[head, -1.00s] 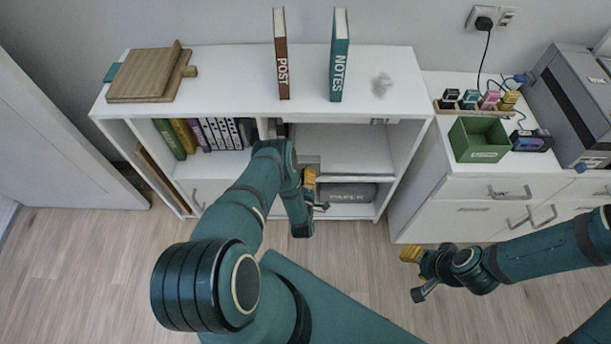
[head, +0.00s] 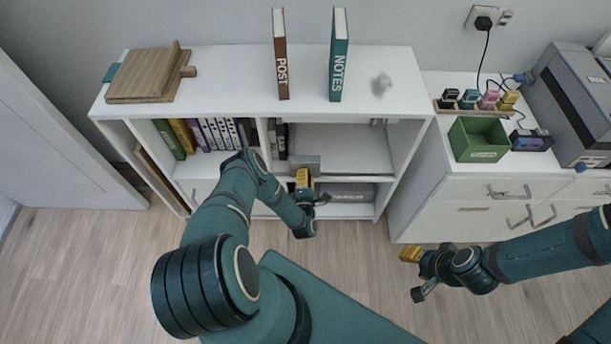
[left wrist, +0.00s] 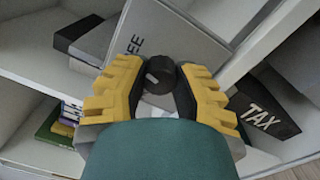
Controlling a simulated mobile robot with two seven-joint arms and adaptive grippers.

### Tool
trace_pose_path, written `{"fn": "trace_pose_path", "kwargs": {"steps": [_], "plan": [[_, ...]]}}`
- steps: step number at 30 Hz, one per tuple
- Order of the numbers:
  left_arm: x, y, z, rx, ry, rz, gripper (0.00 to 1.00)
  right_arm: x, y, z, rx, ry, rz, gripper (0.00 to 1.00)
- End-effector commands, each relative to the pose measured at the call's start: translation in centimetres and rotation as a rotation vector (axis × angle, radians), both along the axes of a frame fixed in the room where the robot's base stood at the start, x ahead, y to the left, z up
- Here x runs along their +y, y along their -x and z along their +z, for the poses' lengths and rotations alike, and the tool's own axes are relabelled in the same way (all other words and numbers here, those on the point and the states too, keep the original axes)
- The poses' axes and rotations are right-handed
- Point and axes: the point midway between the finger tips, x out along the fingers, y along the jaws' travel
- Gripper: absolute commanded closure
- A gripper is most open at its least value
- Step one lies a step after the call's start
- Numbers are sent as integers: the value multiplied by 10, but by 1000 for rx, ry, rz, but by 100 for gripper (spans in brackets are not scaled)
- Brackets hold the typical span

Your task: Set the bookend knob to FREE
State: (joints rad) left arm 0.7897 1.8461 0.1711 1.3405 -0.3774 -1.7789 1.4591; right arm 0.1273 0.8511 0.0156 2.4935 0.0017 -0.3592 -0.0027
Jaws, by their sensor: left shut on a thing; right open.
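The bookend (head: 306,162) is a grey plate standing in the white shelf's middle compartment, right of some dark books. In the left wrist view, the bookend plate (left wrist: 165,35) carries partly hidden lettering. Its round dark knob (left wrist: 160,74) has a light pointer mark directed to the lower left. My left gripper (left wrist: 160,85), with yellow-padded fingers, is shut on the knob, one finger on each side. The same left gripper (head: 303,180) shows in the head view, where the knob is hidden. My right gripper (head: 416,272) is open and empty above the floor, right of the shelf.
Dark books (head: 278,138) and a row of binders (head: 215,133) stand left of the bookend. A dark TAX box (left wrist: 262,108) lies below. A POST book (head: 281,55), a NOTES book (head: 339,55) and wooden boards (head: 145,75) are on top. A green bin (head: 479,139) stands right.

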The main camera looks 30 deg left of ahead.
Motion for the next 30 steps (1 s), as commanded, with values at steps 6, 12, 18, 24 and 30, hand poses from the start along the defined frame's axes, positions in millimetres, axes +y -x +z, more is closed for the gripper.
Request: {"fn": "trace_pose_path", "kwargs": {"steps": [6,12,18,24,30], "plan": [[1,0,1,-72,110,4,100,0,0,0,0,0,0,53],[1,-1,2,-110,170,2,100,0,0,0,0,0,0,53],[1,-1,2,-127,194,2,100,0,0,0,0,0,0,53],[1,-1,3,-129,198,0,100,0,0,0,0,0,0,53],[1,-1,3,-129,197,0,67,0,0,0,0,0,0,53]]}}
